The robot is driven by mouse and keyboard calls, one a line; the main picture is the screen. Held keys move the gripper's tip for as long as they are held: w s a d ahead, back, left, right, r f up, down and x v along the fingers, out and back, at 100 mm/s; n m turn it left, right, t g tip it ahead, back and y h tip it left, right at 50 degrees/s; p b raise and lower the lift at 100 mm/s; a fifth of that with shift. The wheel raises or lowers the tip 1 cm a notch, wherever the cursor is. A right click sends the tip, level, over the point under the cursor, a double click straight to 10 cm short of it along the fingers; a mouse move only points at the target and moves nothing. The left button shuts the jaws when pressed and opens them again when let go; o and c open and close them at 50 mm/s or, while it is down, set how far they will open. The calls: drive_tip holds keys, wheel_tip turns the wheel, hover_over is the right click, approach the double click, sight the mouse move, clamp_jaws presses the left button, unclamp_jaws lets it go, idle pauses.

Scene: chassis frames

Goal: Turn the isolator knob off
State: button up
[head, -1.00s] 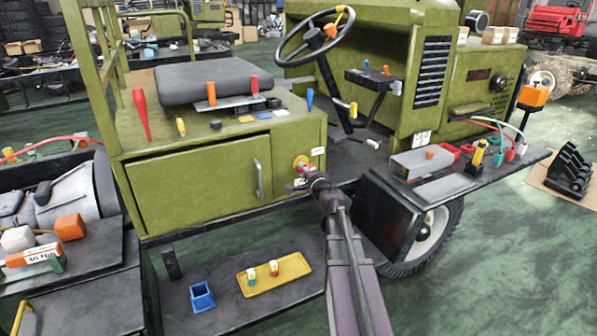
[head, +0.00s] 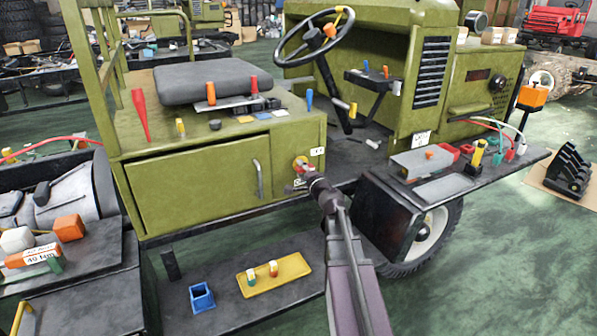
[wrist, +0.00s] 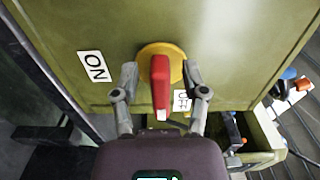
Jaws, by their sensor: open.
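The isolator knob (wrist: 160,85) is a red handle on a round yellow plate (wrist: 176,50), fixed to the green panel. In the wrist view its handle points down the picture, roughly upright in the frame. An ON label (wrist: 94,66) is to its left and an OFF label (wrist: 183,100), partly hidden, is to its lower right. My gripper (wrist: 160,75) is open, with one finger on each side of the red handle and visible gaps to it. In the head view the knob (head: 300,163) shows just beyond my gripper (head: 304,180).
The knob is on the side of the green seat box, right of a door with a handle (head: 258,178). A black shelf with tools (head: 425,185) juts out at right. A yellow tray (head: 290,284) lies on the step below.

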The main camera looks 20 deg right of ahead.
drive_tip(key=s, duration=1.2)
drive_tip(key=shift+d, duration=0.2)
drive_tip(key=s+a+f+n+g+y, duration=0.1)
drive_tip(key=a+f+n+g+y, duration=0.3)
drive_tip(key=a, duration=0.5)
drive_tip(key=a+f+n+g+y, duration=0.2)
drive_tip(key=a+f+n+g, duration=0.25)
drive_tip(key=a+n, duration=0.35)
drive_tip(key=s+a+f+n+g+h, duration=0.5)
drive_tip(key=s+a+f+g+h, duration=0.15)
drive_tip(key=s+f+g, duration=0.45)
wheel_tip(320, 180, up, 21)
drive_tip(key=s+t+p, duration=0.1)
drive_tip(key=p, duration=1.9)
drive_tip(key=shift+d, duration=0.2)
drive_tip(key=shift+t, duration=0.25)
